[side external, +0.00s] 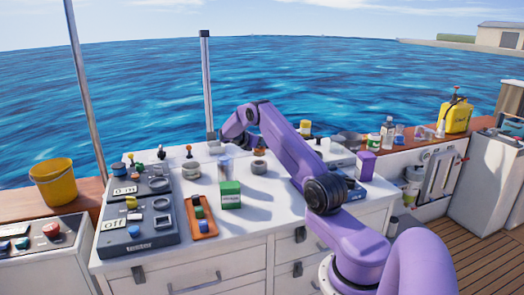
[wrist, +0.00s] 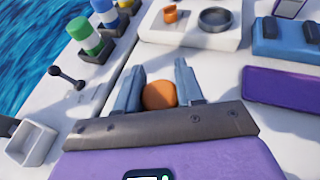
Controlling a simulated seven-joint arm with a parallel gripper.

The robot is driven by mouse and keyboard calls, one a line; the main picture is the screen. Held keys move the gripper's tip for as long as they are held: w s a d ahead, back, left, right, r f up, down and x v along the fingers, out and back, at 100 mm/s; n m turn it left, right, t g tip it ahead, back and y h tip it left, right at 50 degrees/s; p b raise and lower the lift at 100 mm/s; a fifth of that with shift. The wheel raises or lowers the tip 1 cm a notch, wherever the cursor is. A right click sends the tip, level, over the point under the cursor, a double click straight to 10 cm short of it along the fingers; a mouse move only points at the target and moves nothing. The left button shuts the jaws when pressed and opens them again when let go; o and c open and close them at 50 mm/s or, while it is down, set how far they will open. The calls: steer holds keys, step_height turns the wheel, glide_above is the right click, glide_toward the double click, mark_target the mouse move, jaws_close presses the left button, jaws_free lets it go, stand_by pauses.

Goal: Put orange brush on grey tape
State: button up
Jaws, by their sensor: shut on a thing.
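My gripper (wrist: 158,84) is shut on a round orange thing, which I take to be the orange brush (wrist: 159,96). Only its rounded orange end shows between the two grey-blue fingers in the wrist view. In the side view a small orange and dark shape (side external: 259,152) shows by my arm's end, just above a grey ring on the white top. That ring looks like the grey tape (side external: 259,168). I cannot tell whether they touch. The grey tape cannot be made out in the wrist view, where my gripper may hide it.
A green and white box (side external: 230,195) and an orange tray (side external: 202,222) stand in front. A dark switch panel (side external: 138,215) lies at left. A purple box (side external: 365,165) stands at right. In the wrist view a white panel (wrist: 165,35) carries a dark ring (wrist: 215,18).

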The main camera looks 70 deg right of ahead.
mark_target(262, 149)
steer(key=shift+w+d+f, duration=0.25)
steer(key=shift+d+f, duration=0.05)
steer(key=shift+f, duration=1.65)
steer(key=shift+f, duration=0.15)
steer(key=o, duration=1.1)
